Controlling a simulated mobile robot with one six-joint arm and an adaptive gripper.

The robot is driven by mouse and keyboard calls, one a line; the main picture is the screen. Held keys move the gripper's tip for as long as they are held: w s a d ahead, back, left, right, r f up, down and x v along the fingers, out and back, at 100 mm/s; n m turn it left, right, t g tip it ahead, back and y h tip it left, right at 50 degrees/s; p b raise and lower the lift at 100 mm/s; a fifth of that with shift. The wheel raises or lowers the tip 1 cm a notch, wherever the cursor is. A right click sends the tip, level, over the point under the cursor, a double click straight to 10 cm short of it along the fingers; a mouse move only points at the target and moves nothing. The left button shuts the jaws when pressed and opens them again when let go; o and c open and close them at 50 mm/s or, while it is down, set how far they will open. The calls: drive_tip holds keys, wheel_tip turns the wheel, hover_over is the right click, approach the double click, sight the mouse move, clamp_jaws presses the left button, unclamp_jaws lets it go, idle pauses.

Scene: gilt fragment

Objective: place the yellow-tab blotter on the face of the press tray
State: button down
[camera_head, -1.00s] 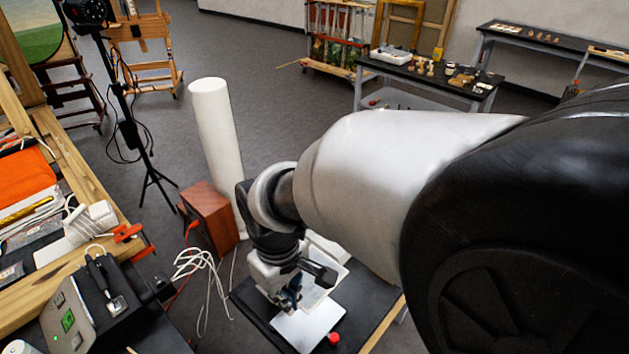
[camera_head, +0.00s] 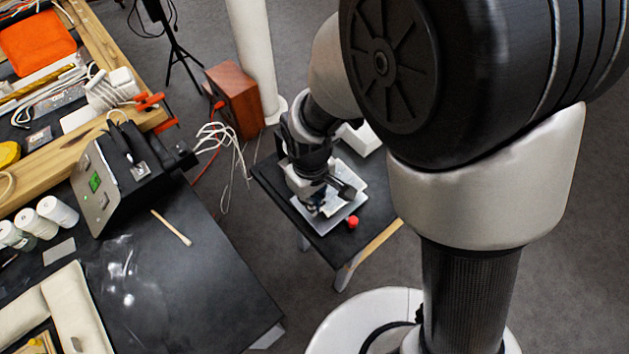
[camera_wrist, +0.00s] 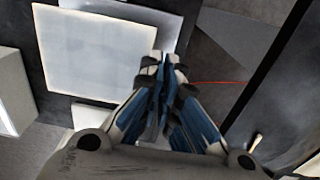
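In the wrist view a flat pale square sheet (camera_wrist: 110,50), which I take to be the blotter, fills the upper left. My gripper (camera_wrist: 163,70) has its blue-padded fingers drawn together at the sheet's right edge and appears shut on it. No yellow tab shows; the fingers may hide it. In the head view my gripper (camera_head: 317,205) points down over the small dark table, with the sheet (camera_head: 350,180) and plate (camera_head: 333,221) close by. I cannot tell whether sheet and plate touch.
A red knob (camera_head: 352,221) stands beside the plate on the small black-topped table (camera_head: 283,190). A white box (camera_head: 360,138) is at its back. A wooden box (camera_head: 236,98) and white cables (camera_head: 225,140) lie left. A dark bench (camera_head: 200,270) is in the foreground.

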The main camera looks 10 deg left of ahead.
drive_tip(key=shift+f+b, duration=0.55)
drive_tip(key=shift+f, duration=1.35)
drive_tip(key=shift+f, duration=0.1)
drive_tip(key=c, duration=2.3)
unclamp_jaws()
drive_tip(key=shift+f, duration=0.1)
drive_tip(key=o, duration=0.5)
